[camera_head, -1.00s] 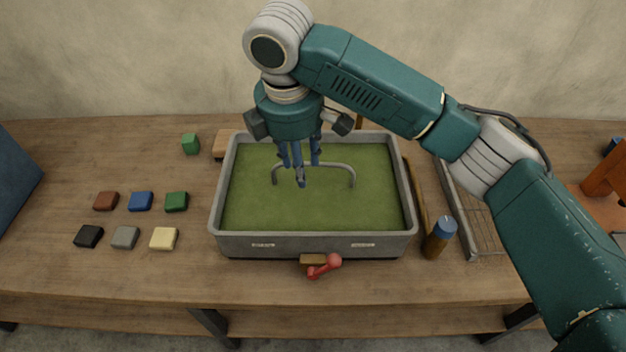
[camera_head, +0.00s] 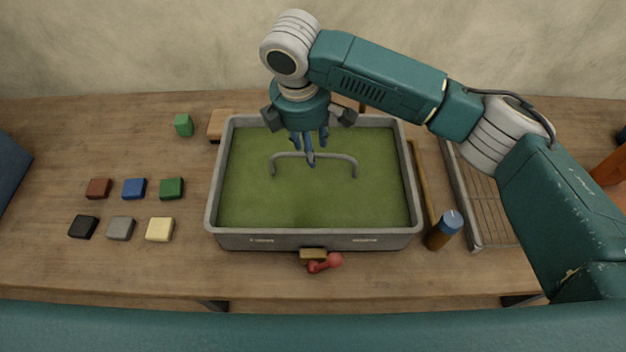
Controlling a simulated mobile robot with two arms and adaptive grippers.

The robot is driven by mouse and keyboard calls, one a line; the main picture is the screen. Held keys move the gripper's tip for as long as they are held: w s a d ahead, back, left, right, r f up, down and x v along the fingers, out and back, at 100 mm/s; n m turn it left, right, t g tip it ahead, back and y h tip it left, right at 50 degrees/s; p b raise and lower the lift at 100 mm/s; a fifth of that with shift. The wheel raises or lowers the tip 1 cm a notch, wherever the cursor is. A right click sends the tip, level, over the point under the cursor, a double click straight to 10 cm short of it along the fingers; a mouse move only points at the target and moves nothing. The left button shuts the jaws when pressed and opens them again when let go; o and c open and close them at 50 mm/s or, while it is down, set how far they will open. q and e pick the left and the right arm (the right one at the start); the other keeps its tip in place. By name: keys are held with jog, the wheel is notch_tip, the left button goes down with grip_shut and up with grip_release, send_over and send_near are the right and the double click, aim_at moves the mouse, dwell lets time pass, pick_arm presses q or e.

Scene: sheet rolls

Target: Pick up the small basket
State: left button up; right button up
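No thing here is clearly a small basket. A grey wire rack or shallow basket (camera_head: 480,205) lies at the right of the table, partly hidden by my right arm. A large grey tray (camera_head: 240,241) with a green floor and a grey bar handle (camera_head: 343,158) stands in the middle. My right gripper (camera_head: 310,156) points down over the tray, its blue fingers overlapping the handle in this view. I cannot tell whether they touch it or whether they are open or shut. My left gripper is not in view.
Several small coloured blocks (camera_head: 134,189) lie on the left. A green cube (camera_head: 183,125) and a wooden block (camera_head: 221,124) are behind them. A blue-capped bottle (camera_head: 444,230) stands between tray and rack. A red object (camera_head: 325,262) lies before the tray.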

jog(key=shift+d+f, duration=0.2)
jog(key=shift+f, duration=0.4)
jog(key=shift+d+f, duration=0.15)
jog(key=shift+f, duration=0.4)
jog(key=shift+w+f+p, duration=0.1)
jog(key=shift+f+p, duration=0.2)
jog(key=shift+f, duration=0.1)
jog(key=shift+c, duration=0.5)
grip_shut()
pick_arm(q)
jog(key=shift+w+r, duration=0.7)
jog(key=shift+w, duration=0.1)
pick_arm(e)
jog(key=shift+w, duration=0.1)
